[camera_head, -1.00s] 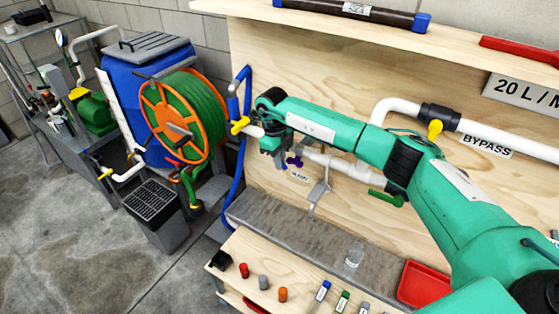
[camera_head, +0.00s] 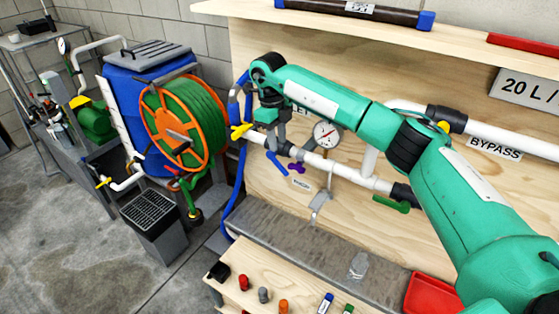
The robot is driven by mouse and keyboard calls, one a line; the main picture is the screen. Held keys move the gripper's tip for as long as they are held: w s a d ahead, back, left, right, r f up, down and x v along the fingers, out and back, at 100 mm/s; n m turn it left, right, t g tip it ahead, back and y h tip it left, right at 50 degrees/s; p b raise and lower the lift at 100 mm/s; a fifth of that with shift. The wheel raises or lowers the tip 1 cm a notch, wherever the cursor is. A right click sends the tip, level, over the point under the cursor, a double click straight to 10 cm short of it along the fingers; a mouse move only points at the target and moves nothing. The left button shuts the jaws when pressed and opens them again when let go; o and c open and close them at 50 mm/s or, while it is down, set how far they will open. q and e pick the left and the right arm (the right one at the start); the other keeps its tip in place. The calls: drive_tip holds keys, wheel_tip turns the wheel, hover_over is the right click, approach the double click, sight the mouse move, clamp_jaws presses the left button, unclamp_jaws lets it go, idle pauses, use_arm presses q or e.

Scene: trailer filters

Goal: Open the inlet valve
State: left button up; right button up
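A white pipe (camera_head: 336,168) runs along the wooden panel. A yellow lever (camera_head: 241,131) sits at its left end, beside the blue hose. A blue lever (camera_head: 277,162) hangs below the pipe, right of the yellow one. A sign ending in "LET" (camera_head: 301,110) is partly hidden by my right arm. I cannot tell for sure which lever is the inlet valve's. My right gripper (camera_head: 273,143) points down at the pipe between the yellow and blue levers; its fingers are small and partly hidden, so touch and opening are unclear. My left gripper is out of view.
A round gauge (camera_head: 326,134), a purple knob (camera_head: 297,168) and a green lever (camera_head: 391,204) are along the pipe. The bypass pipe (camera_head: 480,129) is to the right. A hose reel (camera_head: 183,125) stands at the left. A grey ledge (camera_head: 300,246) lies below.

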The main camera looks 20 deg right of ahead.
sight(276, 159)
drive_tip(key=shift+w+a+r+b, duration=0.1)
drive_tip(key=shift+r+b, duration=0.15)
drive_tip(key=shift+r, duration=0.8)
drive_tip(key=shift+w+a+r+b, duration=0.1)
drive_tip(key=shift+r+b, duration=0.1)
drive_tip(key=shift+r, duration=0.8)
